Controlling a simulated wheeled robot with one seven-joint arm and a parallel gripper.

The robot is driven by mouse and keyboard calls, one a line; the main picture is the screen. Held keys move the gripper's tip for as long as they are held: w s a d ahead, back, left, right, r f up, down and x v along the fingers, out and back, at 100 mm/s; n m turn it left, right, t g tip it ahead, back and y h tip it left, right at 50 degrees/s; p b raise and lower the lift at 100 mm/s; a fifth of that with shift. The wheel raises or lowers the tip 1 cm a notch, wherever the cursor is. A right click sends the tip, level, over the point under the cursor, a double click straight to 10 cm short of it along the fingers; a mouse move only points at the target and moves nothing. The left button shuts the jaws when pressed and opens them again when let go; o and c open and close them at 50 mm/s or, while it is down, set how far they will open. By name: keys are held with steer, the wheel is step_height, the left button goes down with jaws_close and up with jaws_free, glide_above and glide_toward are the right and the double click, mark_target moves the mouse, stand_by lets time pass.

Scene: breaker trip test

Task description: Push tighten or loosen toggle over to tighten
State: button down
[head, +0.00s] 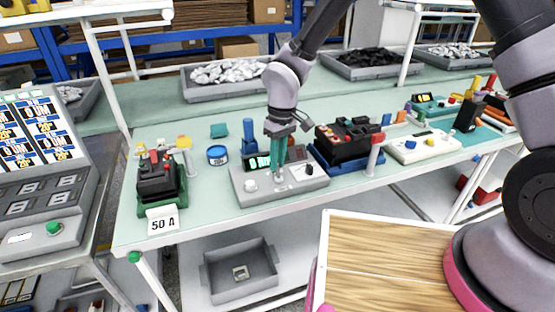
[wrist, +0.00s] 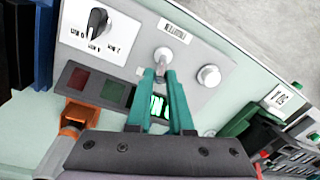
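The grey test box (head: 310,184) stands on the bench. The toggle (wrist: 163,56) is a small pale lever on its top panel, seen in the wrist view between a black rotary knob (wrist: 97,20) and a round white button (wrist: 209,76). My gripper (head: 279,172) reaches down over the box. In the wrist view its teal fingertips (wrist: 162,74) are at the toggle, a narrow gap between them. Whether they touch or grip the lever is unclear. The fingers partly cover the lit green display (wrist: 159,107). The toggle's side markings are not readable.
A black breaker on a blue stand (head: 345,148) is close at the box's right. A breaker on a green stand (head: 160,182) with a "50 A" card (head: 162,220) is at the left. A blue tape roll (head: 217,155) lies behind. The bench front is clear.

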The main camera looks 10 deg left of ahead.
mark_target(278, 174)
steer(key=shift+s, duration=0.1)
stand_by(0.3)
steer(key=shift+s+d+r+t+y, duration=0.15)
steer(key=shift+s+t+y, duration=0.15)
steer(key=shift+t, duration=0.15)
steer(key=shift+s+d+t+y, duration=0.15)
steer(key=shift+t+y, duration=0.15)
steer(key=shift+t, duration=0.15)
steer(key=shift+s+d+t+y, duration=0.3)
steer(key=shift+s+t+y, duration=0.35)
steer(key=shift+t, duration=0.45)
steer(key=shift+s+d+f+t+y, duration=0.15)
steer(key=shift+s+d+t+y, duration=0.1)
steer(key=shift+t+y, duration=0.25)
steer(key=shift+s+d+f+t+y, duration=0.1)
steer(key=shift+s+d+t+y, duration=0.15)
steer(key=shift+t, duration=0.45)
steer(key=shift+s+d+f+t+y, duration=0.25)
steer(key=shift+s+t+y, duration=0.2)
steer(key=shift+t+y, duration=0.4)
steer(key=shift+t, duration=0.25)
steer(key=c, duration=0.8)
jaws_free()
